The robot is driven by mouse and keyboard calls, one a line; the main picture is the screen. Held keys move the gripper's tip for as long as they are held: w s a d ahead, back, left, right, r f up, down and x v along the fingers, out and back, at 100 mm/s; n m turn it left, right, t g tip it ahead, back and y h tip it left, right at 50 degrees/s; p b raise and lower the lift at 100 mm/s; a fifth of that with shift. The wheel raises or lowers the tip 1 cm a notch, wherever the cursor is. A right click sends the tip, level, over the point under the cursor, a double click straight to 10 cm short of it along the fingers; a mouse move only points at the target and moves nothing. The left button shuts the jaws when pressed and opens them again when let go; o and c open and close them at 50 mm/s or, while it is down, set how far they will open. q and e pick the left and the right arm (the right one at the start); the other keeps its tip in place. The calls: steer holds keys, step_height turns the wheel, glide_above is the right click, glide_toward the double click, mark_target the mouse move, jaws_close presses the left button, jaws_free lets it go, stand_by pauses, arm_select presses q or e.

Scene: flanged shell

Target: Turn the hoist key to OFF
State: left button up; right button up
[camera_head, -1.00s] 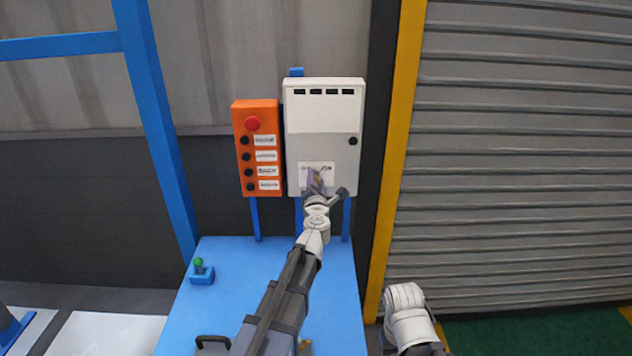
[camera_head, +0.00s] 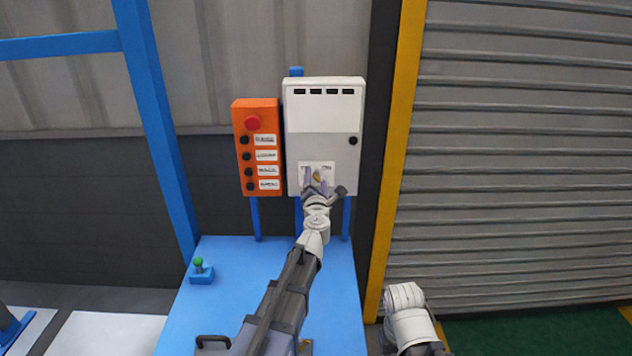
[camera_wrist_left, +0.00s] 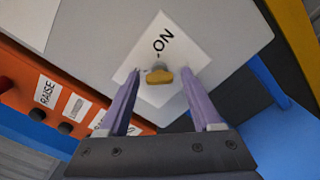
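The hoist key (camera_wrist_left: 159,77) is a small yellow key on a white label plate (camera_wrist_left: 165,40) marked ON with a small tick. The OFF marking cannot be read. In the head view the key (camera_head: 317,176) is a small yellow spot low on the light grey box (camera_head: 350,170). My left gripper (camera_wrist_left: 161,72) is open, its purple fingers on either side of the key with a visible gap at each side. In the head view, the left gripper (camera_head: 316,178) is in front of the plate and hides part of it. My right gripper is not in view.
An orange control box (camera_head: 262,110) with a red button (camera_head: 252,123) and several dark buttons stands just left of the grey box. A dark round knob (camera_head: 353,141) is on the grey box. Below, a blue table (camera_head: 235,265) bears a green-topped button (camera_head: 198,265).

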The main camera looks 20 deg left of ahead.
arm_select(q)
steer(key=shift+s, duration=0.1)
steer(key=v, duration=0.7)
steer(key=shift+s+d, duration=0.15)
steer(key=shift+s, duration=0.15)
